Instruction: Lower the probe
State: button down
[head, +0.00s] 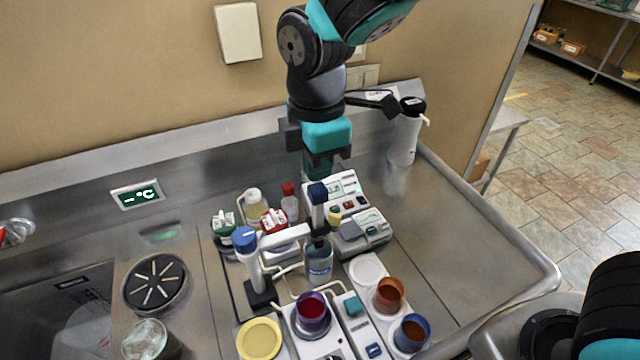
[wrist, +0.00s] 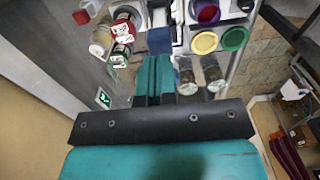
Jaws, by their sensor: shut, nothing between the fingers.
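The probe, with a dark blue cap (head: 317,193), stands upright on a stand arm above a clear beaker (head: 319,262) of bluish liquid. Whether its tip is in the liquid is unclear. The stand has a white post with a blue knob (head: 245,240) and a dark base. My gripper (head: 318,172) points down just above and behind the probe cap in the head view, with teal fingers shut and empty. In the wrist view the shut fingers (wrist: 154,75) end close to a dark blue block (wrist: 159,40), apparently the probe cap. Contact cannot be told.
A grey-white meter (head: 362,235) is right of the probe; bottles, including a yellowish one (head: 255,207), stand left. The steel counter at right (head: 450,240) is clear.

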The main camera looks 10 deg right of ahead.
aim_at(318, 201)
jog(key=shift+f, duration=0.1)
dwell(0.5)
jog(key=shift+f+b, duration=2.6)
jog(key=shift+f, duration=1.15)
jog(key=shift+r+p, duration=2.35)
jog(key=shift+r, duration=0.3)
jog(key=shift+f, duration=0.1)
